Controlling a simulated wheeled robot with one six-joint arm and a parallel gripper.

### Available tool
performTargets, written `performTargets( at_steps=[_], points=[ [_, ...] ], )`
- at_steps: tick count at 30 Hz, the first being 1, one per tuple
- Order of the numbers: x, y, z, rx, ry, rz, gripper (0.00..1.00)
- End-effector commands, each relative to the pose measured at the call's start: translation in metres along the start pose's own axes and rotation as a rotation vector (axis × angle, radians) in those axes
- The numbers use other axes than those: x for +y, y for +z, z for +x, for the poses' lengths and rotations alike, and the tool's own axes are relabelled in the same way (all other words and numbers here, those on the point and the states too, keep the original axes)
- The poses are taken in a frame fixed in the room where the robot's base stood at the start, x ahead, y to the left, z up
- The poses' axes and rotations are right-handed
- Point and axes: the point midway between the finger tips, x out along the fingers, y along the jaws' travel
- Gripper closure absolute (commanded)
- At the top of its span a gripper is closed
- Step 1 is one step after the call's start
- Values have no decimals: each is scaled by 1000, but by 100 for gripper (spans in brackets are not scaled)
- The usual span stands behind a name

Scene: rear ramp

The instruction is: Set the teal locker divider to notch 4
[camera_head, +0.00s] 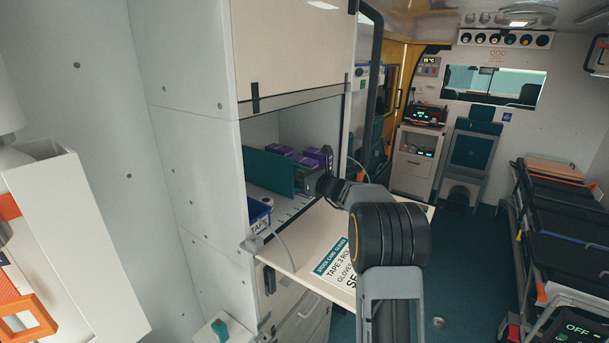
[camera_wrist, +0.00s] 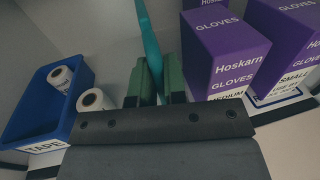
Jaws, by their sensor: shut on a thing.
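The teal divider (camera_head: 268,171) stands upright in the open locker (camera_head: 292,205), between the tape side and the glove boxes. In the wrist view the divider (camera_wrist: 149,42) shows edge-on as a thin teal panel, leaning a little in the picture. My gripper (camera_head: 307,182) reaches into the locker from the right. In the wrist view its green fingers (camera_wrist: 157,82) are shut on the divider's front edge. Dark notch marks show along the shelf's front, but their numbers are not readable, so I cannot tell which notch the divider is in.
Purple glove boxes (camera_wrist: 218,50) stand close to the right of the divider. A blue tape bin (camera_wrist: 50,110) holding a roll is at left, with a loose tape roll (camera_wrist: 94,100) between bin and fingers. A fold-down flap (camera_head: 312,265) with a stock card (camera_head: 336,262) lies below my arm.

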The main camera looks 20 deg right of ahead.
Motion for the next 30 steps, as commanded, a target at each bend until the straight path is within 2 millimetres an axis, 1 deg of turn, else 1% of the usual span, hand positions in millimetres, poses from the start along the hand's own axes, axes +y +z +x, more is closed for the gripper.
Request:
performTargets(
  at_steps=[8, 9, 15, 16, 22, 25, 29, 30],
  points=[
    [-2, 0, 0, -3, 2, 2, 100],
    [-3, -1, 0, -2, 1, 2, 84],
    [-4, -1, -1, -1, -3, 3, 65],
    [-4, -1, -1, -1, -3, 3, 63],
    [-6, -1, -2, -1, -5, 3, 63],
    [-5, -2, -6, -1, -5, 3, 63],
    [-5, -2, -22, -2, -5, 1, 63],
    [-4, -3, -30, -2, -6, 1, 63]
  ],
)
